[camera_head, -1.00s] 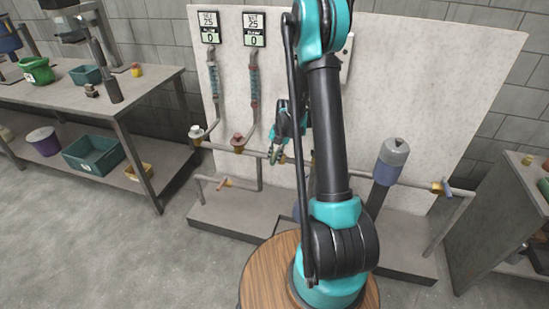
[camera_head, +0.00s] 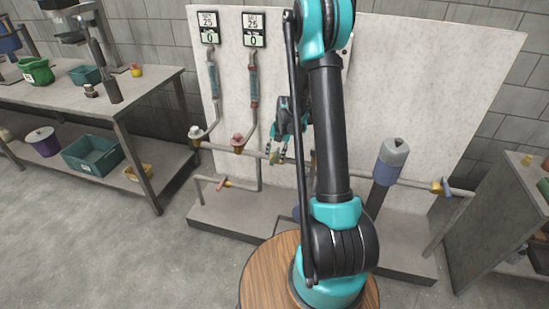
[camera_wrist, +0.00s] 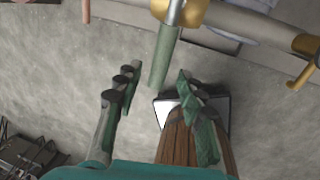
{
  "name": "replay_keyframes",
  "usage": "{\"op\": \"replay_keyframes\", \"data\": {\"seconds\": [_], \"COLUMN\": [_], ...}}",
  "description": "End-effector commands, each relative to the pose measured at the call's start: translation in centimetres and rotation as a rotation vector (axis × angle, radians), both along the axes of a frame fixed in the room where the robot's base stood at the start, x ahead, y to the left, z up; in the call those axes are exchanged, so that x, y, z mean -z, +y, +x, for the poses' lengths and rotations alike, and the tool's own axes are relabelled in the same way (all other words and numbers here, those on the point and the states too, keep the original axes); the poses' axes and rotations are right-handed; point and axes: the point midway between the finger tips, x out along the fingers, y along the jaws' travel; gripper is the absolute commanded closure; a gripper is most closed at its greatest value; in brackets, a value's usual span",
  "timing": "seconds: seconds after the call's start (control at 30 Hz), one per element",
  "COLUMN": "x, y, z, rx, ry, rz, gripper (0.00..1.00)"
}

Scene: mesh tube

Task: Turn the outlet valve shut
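My gripper (camera_wrist: 158,84) is open in the wrist view, with its two fingers apart and nothing held. A greenish lever (camera_wrist: 165,55) hangs from a brass valve body (camera_wrist: 181,12) on the pipe, just beyond and between the fingertips. The fingers look clear of the lever. In the head view my gripper (camera_head: 273,156) is in front of the horizontal pipe, hiding part of it. No label shows which is the outlet valve.
Two gauges (camera_head: 254,29) reading 0 are on the pale panel (camera_head: 430,80). A grey and blue canister (camera_head: 390,163) stands right of my arm. A workbench (camera_head: 140,95) stands at left.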

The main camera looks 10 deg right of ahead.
Motion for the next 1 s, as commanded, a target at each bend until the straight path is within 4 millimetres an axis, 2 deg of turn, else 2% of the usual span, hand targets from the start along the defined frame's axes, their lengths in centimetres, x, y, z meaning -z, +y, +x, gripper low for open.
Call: {"op": "replay_keyframes", "data": {"seconds": [0.3, 0.5, 0.7, 1.0], "x": [-5.7, -8.7, -10.2, -10.4], "y": [-1.0, -1.6, -1.9, -1.9], "z": [-0.6, -0.8, -0.9, -0.9], "rx": [0.001, 0.001, 0.000, 0.000], "ry": [0.000, 0.000, 0.000, 0.000], "rz": [0.000, 0.000, 0.000, 0.000], "gripper": [0.61, 0.61, 0.61, 0.61]}}
